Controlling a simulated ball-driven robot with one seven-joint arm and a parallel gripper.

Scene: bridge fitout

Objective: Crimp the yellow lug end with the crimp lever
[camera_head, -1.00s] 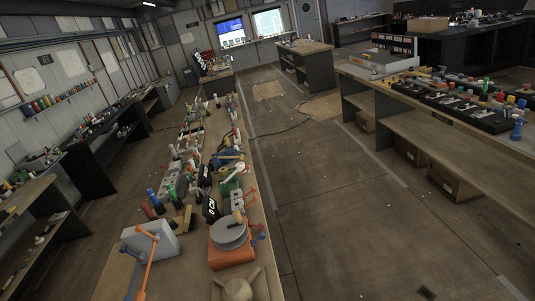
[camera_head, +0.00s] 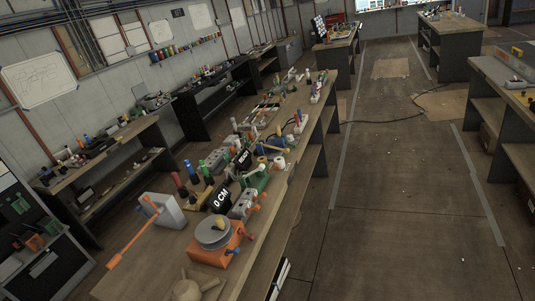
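A grey block with a long orange lever (camera_head: 134,235) stands at the near left of the long wooden bench (camera_head: 150,268); it may be the crimp lever, but I cannot be sure. The lever slants down to the left, past the block. I cannot pick out the yellow lug end for certain; a small yellow piece (camera_head: 276,149) lies among the parts farther along the bench. My gripper is not in view.
Shelved benches line the left wall. The floor (camera_head: 385,235) right of the bench is mostly clear.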

